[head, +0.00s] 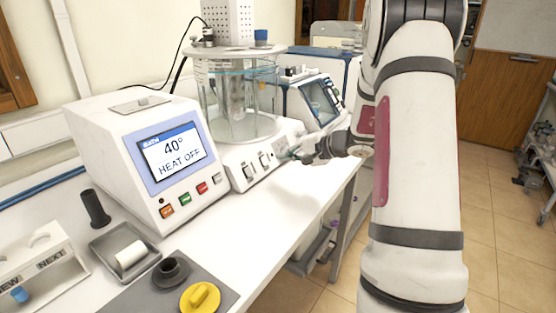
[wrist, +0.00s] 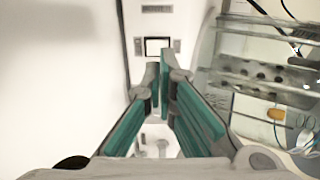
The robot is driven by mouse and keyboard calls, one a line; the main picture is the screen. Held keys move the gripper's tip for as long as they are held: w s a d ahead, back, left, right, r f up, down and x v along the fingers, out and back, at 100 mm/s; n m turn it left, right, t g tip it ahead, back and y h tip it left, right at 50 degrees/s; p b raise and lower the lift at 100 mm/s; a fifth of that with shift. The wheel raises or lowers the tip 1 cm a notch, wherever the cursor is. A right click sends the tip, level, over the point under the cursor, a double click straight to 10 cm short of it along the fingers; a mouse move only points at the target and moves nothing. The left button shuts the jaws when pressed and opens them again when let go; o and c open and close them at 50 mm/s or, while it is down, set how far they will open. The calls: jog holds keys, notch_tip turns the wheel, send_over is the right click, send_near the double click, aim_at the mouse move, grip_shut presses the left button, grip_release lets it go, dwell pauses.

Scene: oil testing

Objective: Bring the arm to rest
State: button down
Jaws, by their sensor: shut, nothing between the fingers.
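My arm (head: 415,140) fills the right side of the head view, white with grey bands. My gripper (head: 287,156) reaches left from it, near the front of the glass bath's white base and above the bench edge. Its green-padded fingers also show in the wrist view (wrist: 160,76), with the tips together and nothing between them. I cannot tell whether the fingertips touch the base.
A white heater unit (head: 130,120) with a "40° HEAT OFF" screen and a glass bath (head: 240,100) stand on the white bench (head: 265,215). In front lie a metal tray (head: 113,262) and a yellow cap (head: 200,297).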

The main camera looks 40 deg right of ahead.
jog(key=v, duration=0.7)
jog(key=s+a+r+n+g+y+p, duration=0.1)
jog(key=s+a+r+n+g, duration=0.15)
jog(key=a, duration=0.45)
jog(key=s+a+r+n+g, duration=0.1)
jog(key=s+a+r+n, duration=0.15)
jog(key=a, duration=0.55)
jog(key=s+a+r+n+g+y+p, duration=0.1)
jog(key=s+a+r+n+g, duration=0.1)
jog(key=s+a+r, duration=0.35)
jog(key=s+a+n+g+h+p, duration=0.1)
jog(key=s+a+n+h, duration=0.2)
jog(key=s, duration=0.7)
jog(key=s+a+r+n+g+h, duration=0.1)
jog(key=s+a+n+h, duration=0.2)
jog(key=s, duration=0.7)
jog(key=shift+a+n+h+p, duration=0.3)
jog(key=shift+a+n+p, duration=0.15)
jog(key=shift+a, duration=0.4)
jog(key=shift+w+r, duration=0.1)
